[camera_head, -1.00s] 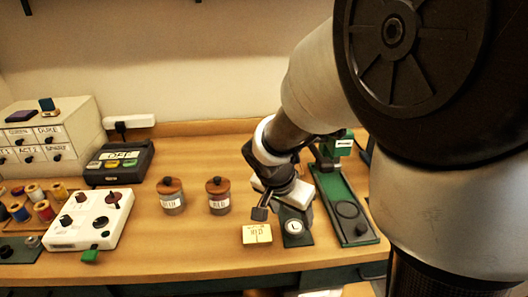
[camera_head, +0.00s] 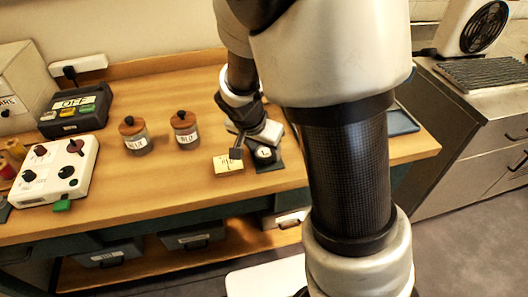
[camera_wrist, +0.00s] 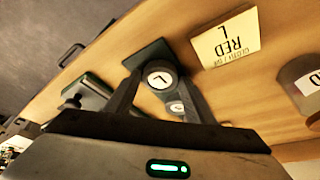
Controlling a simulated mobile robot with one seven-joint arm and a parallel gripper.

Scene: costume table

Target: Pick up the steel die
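A small round piece with a white face marked L (camera_head: 264,154) sits on a dark square pad (camera_head: 270,166) near the table's front edge; I take it to be the steel die. In the wrist view its L face (camera_wrist: 160,74) shows between my two fingers, over the dark pad (camera_wrist: 147,52). My gripper (camera_wrist: 160,82) is open, with a finger on each side of that face in the picture. I cannot tell whether they touch it. In the head view my gripper (camera_head: 238,152) is just left of the die, above the table.
A yellow card reading RED L (camera_head: 228,164) lies left of the pad. Two wooden-lidded jars (camera_head: 134,136) (camera_head: 185,130) stand farther left. A white control box (camera_head: 62,168) and dark OFF box (camera_head: 76,110) are beyond. Bare tabletop lies between the jars and front edge.

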